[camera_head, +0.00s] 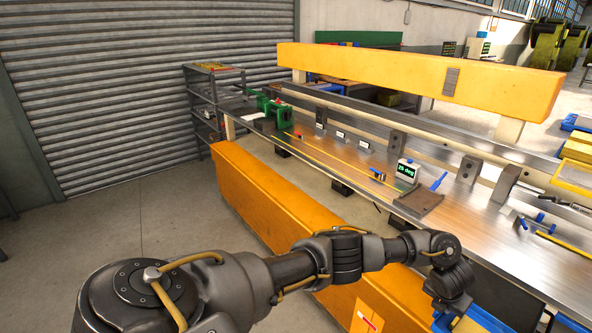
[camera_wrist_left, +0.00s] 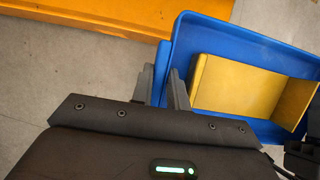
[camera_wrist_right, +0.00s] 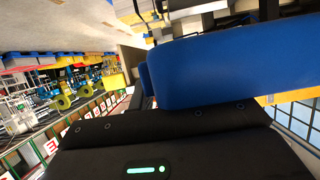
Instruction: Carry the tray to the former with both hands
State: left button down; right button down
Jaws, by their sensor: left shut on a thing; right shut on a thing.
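The blue tray (camera_wrist_left: 262,40) holds a yellow block (camera_wrist_left: 245,92) in the left wrist view. In the head view only part of the tray (camera_head: 440,316) shows at the bottom edge, under my left wrist. My left gripper (camera_wrist_left: 162,84) is shut on the tray's left wall, one finger on each side. In the right wrist view the tray's blue wall (camera_wrist_right: 220,72) fills the upper right. My right gripper (camera_wrist_right: 143,98) is shut on the tray there; the wall hides most of its fingers. I cannot tell which machine is the former.
A long yellow-framed bench machine (camera_head: 420,75) runs across the head view. Its steel top carries a small display box (camera_head: 407,171) and a green device (camera_head: 270,110). A yellow beam (camera_head: 275,205) fronts it. Grey floor (camera_head: 130,215) at left is clear up to the shutter (camera_head: 140,80).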

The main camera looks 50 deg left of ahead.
aim_at(391, 279)
jog(key=k, duration=0.5)
jog(key=u, duration=2.2)
jog(key=i, duration=1.4)
jog(key=z, duration=2.3)
jog(key=i, duration=0.25)
jog(key=u, duration=0.15)
